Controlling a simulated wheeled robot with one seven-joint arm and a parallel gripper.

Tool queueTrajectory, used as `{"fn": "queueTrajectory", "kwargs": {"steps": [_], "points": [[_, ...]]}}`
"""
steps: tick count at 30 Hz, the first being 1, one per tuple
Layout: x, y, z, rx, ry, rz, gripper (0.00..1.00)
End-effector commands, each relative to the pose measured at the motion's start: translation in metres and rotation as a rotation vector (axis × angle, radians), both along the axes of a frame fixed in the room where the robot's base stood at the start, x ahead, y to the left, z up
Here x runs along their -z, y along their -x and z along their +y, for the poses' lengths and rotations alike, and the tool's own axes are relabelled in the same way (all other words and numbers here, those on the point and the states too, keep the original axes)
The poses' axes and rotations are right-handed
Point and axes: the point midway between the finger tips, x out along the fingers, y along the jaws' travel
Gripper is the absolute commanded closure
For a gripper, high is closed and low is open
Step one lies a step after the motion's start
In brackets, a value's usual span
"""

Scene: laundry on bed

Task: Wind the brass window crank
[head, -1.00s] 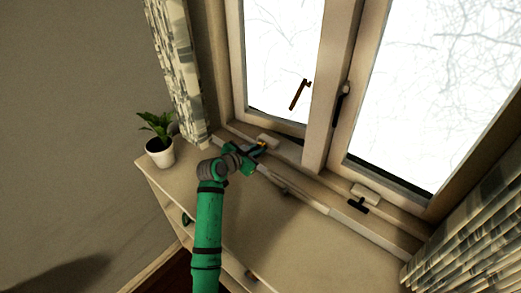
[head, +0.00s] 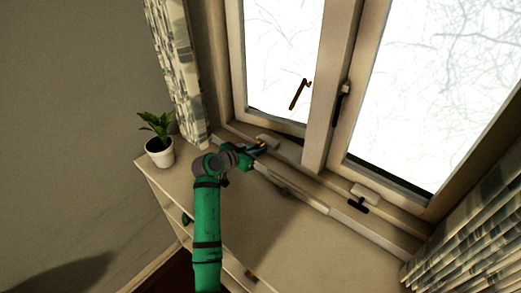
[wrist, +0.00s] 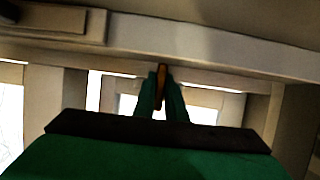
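The crank's base is hard to make out.
A potted plant (head: 159,150) stands on the left end of the cabinet top (head: 280,235), which is otherwise mostly clear. A dark handle (head: 357,205) sits on the sill to the right. Curtains (head: 177,75) hang at both sides of the window.

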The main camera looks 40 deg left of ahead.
Motion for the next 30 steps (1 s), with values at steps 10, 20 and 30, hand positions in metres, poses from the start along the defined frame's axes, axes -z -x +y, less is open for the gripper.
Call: {"fn": "queueTrajectory", "kwargs": {"steps": [10, 20, 30], "points": [[0.000, -0.002, -0.003, 0.004, -0.002, 0.000, 0.70], [0.000, 0.001, 0.002, -0.002, -0.001, 0.000, 0.70], [-0.003, 0.010, 0.004, -0.005, -0.001, 0.000, 0.70]]}}
